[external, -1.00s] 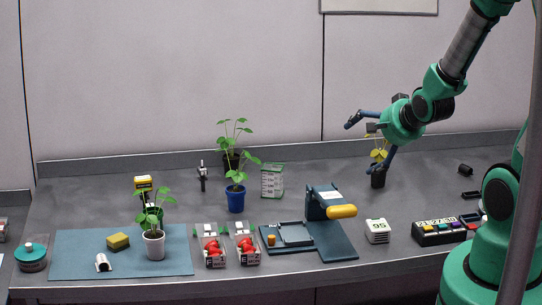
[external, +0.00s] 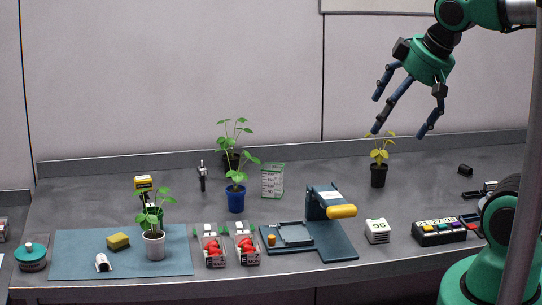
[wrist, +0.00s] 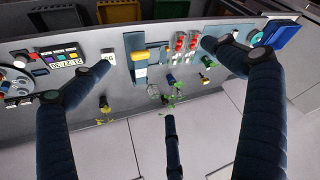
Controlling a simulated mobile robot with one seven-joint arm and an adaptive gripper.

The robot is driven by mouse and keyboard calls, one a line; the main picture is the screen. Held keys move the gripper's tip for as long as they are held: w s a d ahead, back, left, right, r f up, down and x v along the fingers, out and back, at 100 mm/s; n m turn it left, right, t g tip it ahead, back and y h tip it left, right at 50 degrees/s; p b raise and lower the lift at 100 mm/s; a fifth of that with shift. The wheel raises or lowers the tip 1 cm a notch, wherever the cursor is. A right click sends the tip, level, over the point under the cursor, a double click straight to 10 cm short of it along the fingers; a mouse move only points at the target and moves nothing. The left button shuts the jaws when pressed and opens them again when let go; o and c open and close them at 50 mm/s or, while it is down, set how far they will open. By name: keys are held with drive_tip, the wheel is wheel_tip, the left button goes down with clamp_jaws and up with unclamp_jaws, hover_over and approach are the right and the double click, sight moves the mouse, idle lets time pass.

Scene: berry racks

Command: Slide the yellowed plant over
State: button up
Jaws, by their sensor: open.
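The yellowed plant (external: 379,153) stands upright in a small black pot (external: 378,176) at the back right of the bench. In the wrist view the yellowed plant (wrist: 104,106) shows small, near the left finger. My gripper (external: 405,117) is open and empty, with its fingers spread and pointing down. It hangs in the air above the yellowed plant, apart from it. In the wrist view its three fingers (wrist: 165,115) frame the bench from far off.
Green plants stand in a blue pot (external: 236,200), a white pot (external: 153,246) and a dark pot. A blue stand with a yellow handle (external: 342,211), a white timer (external: 377,231) and a button box (external: 439,232) sit in front. Bare bench lies left of the yellowed plant.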

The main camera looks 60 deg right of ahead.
drive_tip(key=shift+s+a, duration=0.15)
drive_tip(key=shift+s, duration=0.15)
